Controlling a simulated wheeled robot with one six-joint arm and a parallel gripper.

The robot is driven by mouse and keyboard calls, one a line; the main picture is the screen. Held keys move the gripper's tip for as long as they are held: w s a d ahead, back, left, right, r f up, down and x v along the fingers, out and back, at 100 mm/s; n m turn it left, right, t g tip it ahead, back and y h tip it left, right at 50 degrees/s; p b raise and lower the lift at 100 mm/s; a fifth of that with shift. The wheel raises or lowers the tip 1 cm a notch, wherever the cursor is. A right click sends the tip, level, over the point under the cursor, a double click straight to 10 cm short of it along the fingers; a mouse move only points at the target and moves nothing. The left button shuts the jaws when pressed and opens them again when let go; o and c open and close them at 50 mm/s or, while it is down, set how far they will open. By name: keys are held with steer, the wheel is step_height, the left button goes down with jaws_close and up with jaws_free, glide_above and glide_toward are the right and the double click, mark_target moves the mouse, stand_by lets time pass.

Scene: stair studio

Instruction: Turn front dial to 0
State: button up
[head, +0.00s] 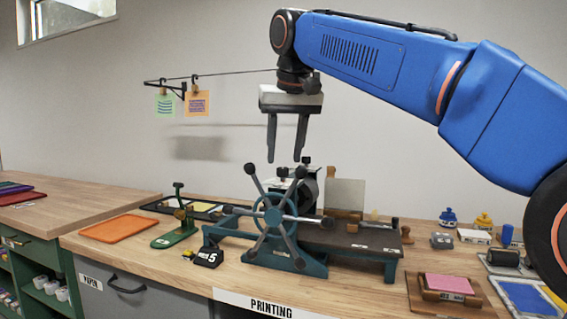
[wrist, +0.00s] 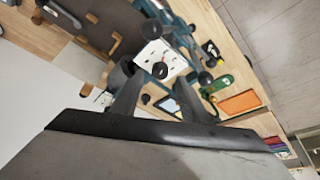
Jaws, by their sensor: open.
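The printing press (head: 283,225) stands on the bench, with a many-spoked teal wheel on its near side. The upper one seems to be the front dial. The markings are too small to read. My gripper (head: 285,158) is open and empty, fingers pointing down above the press. In the wrist view its fingers (wrist: 157,88) spread either side of the lower knob, apparently above it.
The wheel's ball-ended spokes (head: 250,169) rise close below my fingers. A green stand (head: 174,235), a black number 5 block (head: 208,258) and an orange tray (head: 118,228) stand left. Stamps and ink pads, including a pink pad (head: 450,284), are at right.

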mark_target(283, 174)
steer(key=shift+x, duration=1.65)
steer(key=shift+c, duration=0.6)
steer(key=c, duration=0.9)
